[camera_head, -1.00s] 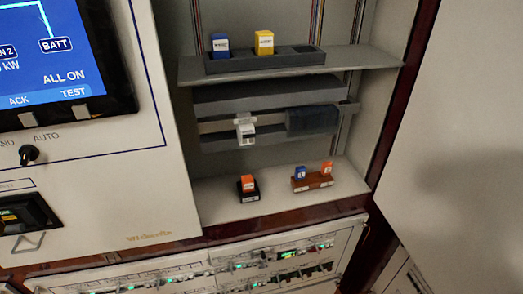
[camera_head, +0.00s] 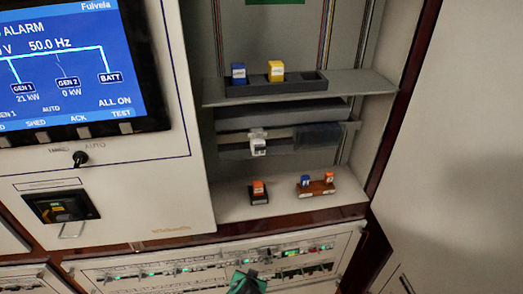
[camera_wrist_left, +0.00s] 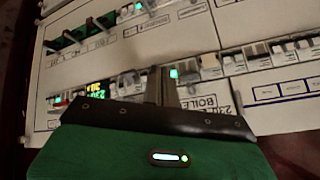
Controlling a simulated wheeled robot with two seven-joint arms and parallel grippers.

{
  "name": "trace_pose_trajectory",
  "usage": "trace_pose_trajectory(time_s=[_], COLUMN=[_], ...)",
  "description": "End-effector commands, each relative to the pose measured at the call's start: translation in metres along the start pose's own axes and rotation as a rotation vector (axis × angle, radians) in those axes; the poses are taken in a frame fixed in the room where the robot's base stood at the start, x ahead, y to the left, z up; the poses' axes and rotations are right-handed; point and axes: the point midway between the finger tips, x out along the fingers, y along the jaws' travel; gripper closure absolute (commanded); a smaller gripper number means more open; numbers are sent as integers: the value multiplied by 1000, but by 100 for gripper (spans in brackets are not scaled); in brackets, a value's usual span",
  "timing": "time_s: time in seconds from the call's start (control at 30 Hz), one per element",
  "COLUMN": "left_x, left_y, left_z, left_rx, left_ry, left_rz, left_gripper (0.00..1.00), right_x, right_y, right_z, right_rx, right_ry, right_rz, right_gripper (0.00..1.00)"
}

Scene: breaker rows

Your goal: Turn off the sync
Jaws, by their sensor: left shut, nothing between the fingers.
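The breaker panel (camera_head: 185,268) lies along the bottom of the head view, with rows of small switches and green lamps. I cannot read which breaker is marked sync. My left gripper (camera_head: 245,276), green and dark, is at the bottom edge in front of the panel. The fingers hide part of that row; contact cannot be told. My right gripper is not in view.
Above is an open cabinet with a grey shelf (camera_head: 355,90), a dark tray (camera_head: 300,86) holding blue and yellow blocks, and small orange and blue parts below. A screen (camera_head: 70,60) is at the left. A pale door (camera_head: 460,130) fills the right.

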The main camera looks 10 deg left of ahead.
Motion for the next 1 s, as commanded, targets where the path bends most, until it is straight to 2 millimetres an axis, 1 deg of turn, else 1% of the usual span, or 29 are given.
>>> trace_pose_trajectory(time_s=[0.03, 0.07, 0.1, 0.17, 0.2, 0.27, 0.3, 0.37, 0.4, 0.47, 0.5, 0.6, 0.7, 0.8, 1.0], left_x=[-26, -39, -57, -86, -108, -142, -166, -202, -226, -260, -280, -323, -349, -362, -364], left_y=[-7, -10, -14, -21, -26, -34, -40, -49, -55, -63, -68, -79, -86, -89, -90], left_z=[-51, -75, -106, -151, -179, -220, -245, -279, -299, -324, -338, -362, -375, -380, -381], left_rx=[-16, -27, -44, -73, -96, -133, -162, -207, -239, -285, -314, -379, -424, -449, -454], left_ry=[55, 84, 121, 180, 219, 279, 318, 379, 415, 467, 498, 561, 600, 619, 623], left_rz=[-26, -41, -63, -95, -116, -148, -167, -194, -210, -230, -242, -262, -274, -278, -280], left_gripper=[100, 100, 100, 100, 100, 100, 100, 100, 100, 100, 100, 100, 100, 100, 100], right_x=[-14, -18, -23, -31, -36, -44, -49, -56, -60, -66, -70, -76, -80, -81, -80], right_y=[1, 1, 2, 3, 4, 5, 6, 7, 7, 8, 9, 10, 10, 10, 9], right_z=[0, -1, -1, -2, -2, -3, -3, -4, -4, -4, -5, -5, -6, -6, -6], right_rx=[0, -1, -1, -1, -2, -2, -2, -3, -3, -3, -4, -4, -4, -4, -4], right_ry=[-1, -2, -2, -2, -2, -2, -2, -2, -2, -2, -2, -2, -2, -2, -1], right_rz=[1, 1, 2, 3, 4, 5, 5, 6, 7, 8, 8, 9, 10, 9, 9], right_gripper=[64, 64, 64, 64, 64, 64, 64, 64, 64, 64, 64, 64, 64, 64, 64])
